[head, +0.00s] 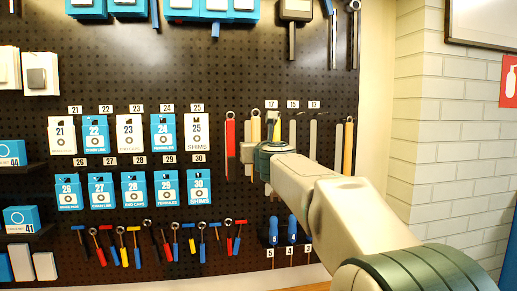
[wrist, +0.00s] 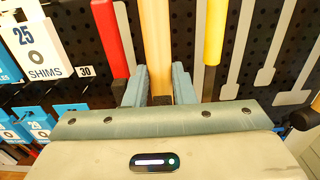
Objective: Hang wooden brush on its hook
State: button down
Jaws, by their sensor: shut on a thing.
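My gripper (wrist: 158,88) is shut on a wooden brush (wrist: 156,40), with one grey finger on each side of its pale wooden handle. The handle stands upright in front of the black pegboard, between a red-handled tool (wrist: 107,35) and a yellow-handled tool (wrist: 215,35). In the head view the upper part of the brush (head: 255,126) shows above my wrist, which hides the fingers and the lower part. I cannot make out the brush's hook, or whether the handle touches it.
The black pegboard (head: 110,50) carries several numbered packets, including SHIMS 25 (head: 197,133), left of the arm. Grey tool outlines (wrist: 247,45) lie to the right of the yellow tool. Blue-handled tools (head: 292,230) hang below. A white brick wall (head: 425,150) stands at right.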

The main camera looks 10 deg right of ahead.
jog(key=shift+w+f+p, duration=0.15)
jog(key=shift+w+p, duration=0.1)
jog(key=shift+w, duration=1.1)
jog(key=shift+w+f+p, duration=0.1)
jog(key=shift+w+p, duration=0.1)
jog(key=shift+w, duration=1.15)
jog(key=c, duration=1.1)
grip_release()
jog(key=shift+c, duration=0.2)
jog(key=shift+s, duration=0.15)
jog(key=s+b, duration=0.2)
jog(key=s, duration=0.6)
jog(key=shift+s, duration=0.35)
